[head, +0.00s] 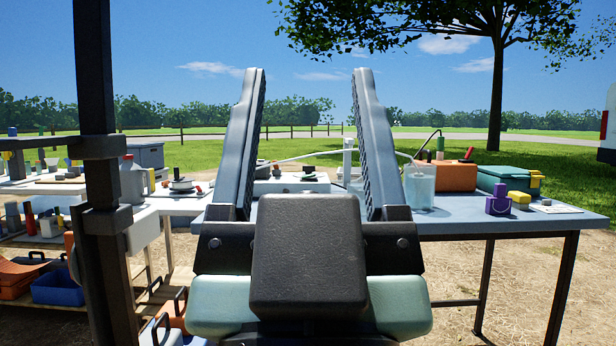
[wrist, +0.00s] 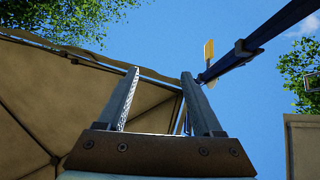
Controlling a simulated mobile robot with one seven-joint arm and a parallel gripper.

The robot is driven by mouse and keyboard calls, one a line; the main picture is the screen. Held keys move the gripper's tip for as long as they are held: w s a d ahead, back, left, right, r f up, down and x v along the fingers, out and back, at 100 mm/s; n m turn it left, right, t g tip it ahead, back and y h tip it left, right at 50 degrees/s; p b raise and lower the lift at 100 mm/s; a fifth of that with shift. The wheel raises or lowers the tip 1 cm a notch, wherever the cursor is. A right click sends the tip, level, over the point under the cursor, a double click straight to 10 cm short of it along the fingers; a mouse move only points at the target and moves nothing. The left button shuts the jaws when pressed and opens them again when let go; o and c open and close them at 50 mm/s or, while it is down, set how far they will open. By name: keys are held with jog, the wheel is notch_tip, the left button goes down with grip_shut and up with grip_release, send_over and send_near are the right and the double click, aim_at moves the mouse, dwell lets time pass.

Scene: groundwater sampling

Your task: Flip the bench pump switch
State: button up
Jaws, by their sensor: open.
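My gripper (head: 308,76) is raised in front of the head camera, open and empty, with its two fingers pointing up. In the wrist view my gripper (wrist: 160,73) is also open, with canopy and sky beyond it. Between the fingers in the head view, a low white unit with small dark parts on top (head: 292,183) sits on the blue-grey table (head: 455,223). It may be the bench pump, but my gripper partly hides it. I cannot make out a switch. My gripper is nearer to the camera than the table and touches nothing there.
On the table's right are a clear container of liquid (head: 420,186), an orange box (head: 455,176), a green case (head: 508,180), a purple item (head: 497,202) and a yellow item (head: 519,198). A dark post (head: 97,170) stands at left. The wrist view shows a canopy (wrist: 60,110).

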jog(key=shift+r+p, duration=0.45)
jog(key=c, duration=0.5)
notch_tip(320, 180, up, 6)
jog(key=p, duration=0.5)
jog(key=shift+f, duration=0.25)
grip_shut()
notch_tip(320, 180, up, 46)
jog(key=p, duration=4.6)
jog(key=shift+r+p, duration=0.15)
jog(key=shift+p, duration=0.25)
